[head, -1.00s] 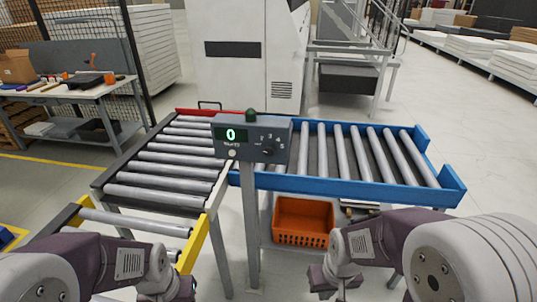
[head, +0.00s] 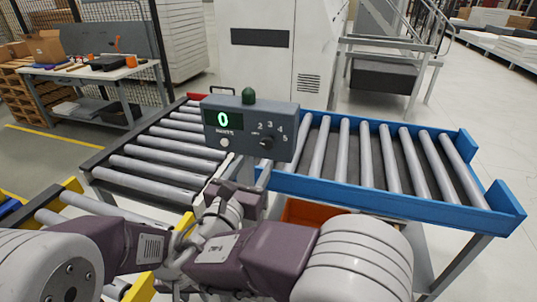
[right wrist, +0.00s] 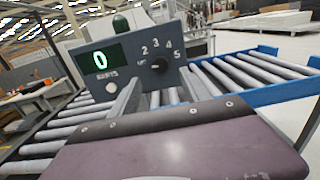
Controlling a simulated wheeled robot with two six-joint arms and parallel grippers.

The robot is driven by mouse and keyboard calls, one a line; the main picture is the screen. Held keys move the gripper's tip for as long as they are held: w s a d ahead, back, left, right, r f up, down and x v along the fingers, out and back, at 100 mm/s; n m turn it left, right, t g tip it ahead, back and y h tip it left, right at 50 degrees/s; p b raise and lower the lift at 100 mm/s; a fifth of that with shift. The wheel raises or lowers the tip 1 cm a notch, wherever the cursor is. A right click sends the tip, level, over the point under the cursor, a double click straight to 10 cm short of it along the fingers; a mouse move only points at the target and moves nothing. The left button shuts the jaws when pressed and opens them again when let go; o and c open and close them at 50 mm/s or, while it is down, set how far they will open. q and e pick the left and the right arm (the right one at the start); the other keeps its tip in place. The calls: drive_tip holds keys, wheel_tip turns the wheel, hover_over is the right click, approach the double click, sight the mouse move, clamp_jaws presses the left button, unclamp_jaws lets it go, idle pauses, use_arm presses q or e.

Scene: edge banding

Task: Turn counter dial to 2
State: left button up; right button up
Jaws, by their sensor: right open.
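The grey counter box (head: 250,128) stands on a post in the middle of the head view. Its green display reads 0, and a white button sits under the display. The dark dial (head: 266,142) is at its lower right, with marks 2, 3, 4 and 5 around it; its pointer is too small to read. The dial (right wrist: 159,66) also shows in the right wrist view. My right gripper (head: 243,172) is open and empty, just below and in front of the box; its fingers (right wrist: 163,92) appear apart below the dial. My left gripper (head: 180,285) is low, partly hidden, its jaws unclear.
A roller conveyor with a blue frame (head: 390,190) runs right behind the box, and another (head: 150,165) runs left. An orange crate (head: 300,211) is partly hidden below. A workbench (head: 90,72) stands at the back left. My two forearms nearly meet in front of the post.

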sight(267, 144)
drive_tip(key=p+x, duration=0.1)
drive_tip(key=x, duration=0.6)
drive_tip(key=shift+w, duration=0.3)
drive_tip(key=shift+x, duration=0.8)
drive_tip(key=shift+s+f, duration=0.1)
drive_tip(key=shift+s, duration=0.05)
clamp_jaws()
